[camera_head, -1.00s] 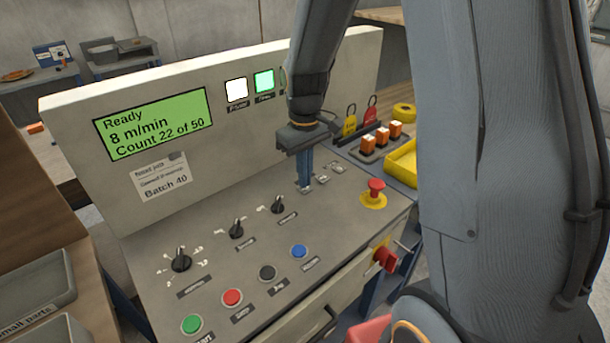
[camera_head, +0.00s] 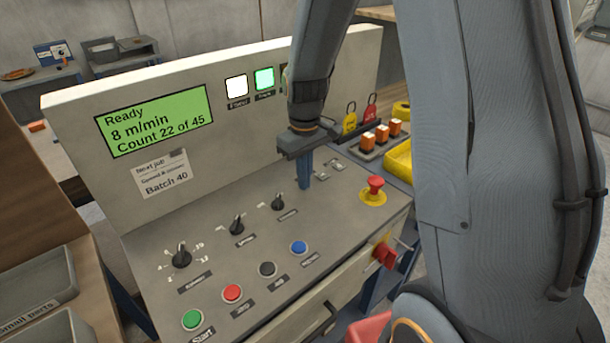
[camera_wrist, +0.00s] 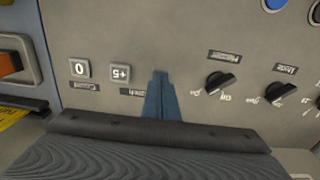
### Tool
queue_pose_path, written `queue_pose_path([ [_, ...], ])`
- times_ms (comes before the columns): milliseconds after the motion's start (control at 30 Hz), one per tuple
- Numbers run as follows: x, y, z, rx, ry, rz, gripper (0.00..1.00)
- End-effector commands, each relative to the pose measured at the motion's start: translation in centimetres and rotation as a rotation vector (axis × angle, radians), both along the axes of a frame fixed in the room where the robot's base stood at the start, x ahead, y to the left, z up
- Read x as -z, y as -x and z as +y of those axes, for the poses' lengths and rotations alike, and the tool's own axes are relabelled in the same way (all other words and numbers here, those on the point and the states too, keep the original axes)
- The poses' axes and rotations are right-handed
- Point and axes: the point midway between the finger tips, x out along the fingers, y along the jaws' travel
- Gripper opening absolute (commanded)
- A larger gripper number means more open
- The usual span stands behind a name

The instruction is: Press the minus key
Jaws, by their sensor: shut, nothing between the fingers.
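My gripper (camera_head: 304,186) is shut and empty, its blue fingers pointing down at the panel by the row of small keys. In the wrist view its fingertips (camera_wrist: 160,76) lie beside the +5 key (camera_wrist: 119,72), with the 0 key (camera_wrist: 79,68) beyond that. The minus key is not visible; the fingers cover the spot beside the +5 key. I cannot tell whether the tips touch the panel. The green display (camera_head: 155,121) reads "Ready, 8 m/min, Count 22 of 45".
A note (camera_head: 163,174) on the upright panel reads "Next job" and "Batch 40". Rotary knobs (camera_head: 237,225) and coloured buttons (camera_head: 232,293) lie left of and in front of the gripper. A red emergency stop (camera_head: 375,186) stands to the right. Padlocks (camera_head: 349,121) hang behind.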

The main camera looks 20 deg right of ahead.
Motion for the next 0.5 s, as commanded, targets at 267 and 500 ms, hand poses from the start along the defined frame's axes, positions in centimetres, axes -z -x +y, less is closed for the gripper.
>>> queue_pose_path([
  [267,-0.7,0.9,0.0,-0.001,0.000,0.016,0.00],
  [500,-4.5,0.7,0.0,-0.001,0.000,-0.001,0.00],
])
